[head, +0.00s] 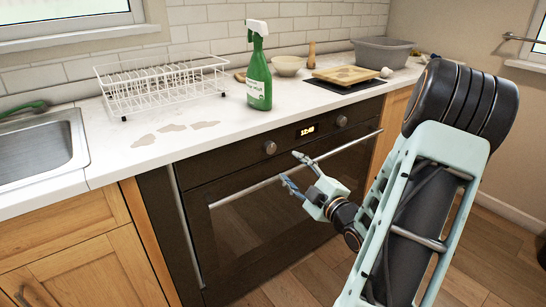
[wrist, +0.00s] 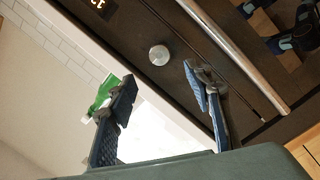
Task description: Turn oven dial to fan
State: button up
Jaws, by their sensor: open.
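The black oven (head: 232,240) is built in under the counter. Its left dial (head: 270,147) is a round silver knob left of the lit clock display (head: 307,131). The right dial (head: 341,121) is right of the display. My gripper (head: 289,170) is open and empty in front of the oven, a little below and right of the left dial. In the wrist view a silver dial (wrist: 159,55) lies beyond and between the open fingertips (wrist: 158,80), apart from both. The dial's markings are too small to read.
The oven's handle bar (head: 245,188) runs across the door close to my gripper. On the counter (head: 135,148) are a wire dish rack (head: 160,88), a green spray bottle (head: 258,75), a bowl (head: 288,66) and a grey basin (head: 382,52). Floor in front is clear.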

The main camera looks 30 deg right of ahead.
aim_at(272, 149)
jog(key=w, duration=0.3)
jog(key=w+b, duration=0.1)
jog(key=w, duration=0.6)
jog(key=shift+w+d, duration=0.3)
jog(key=c, duration=1.1)
jog(key=shift+c, duration=0.2)
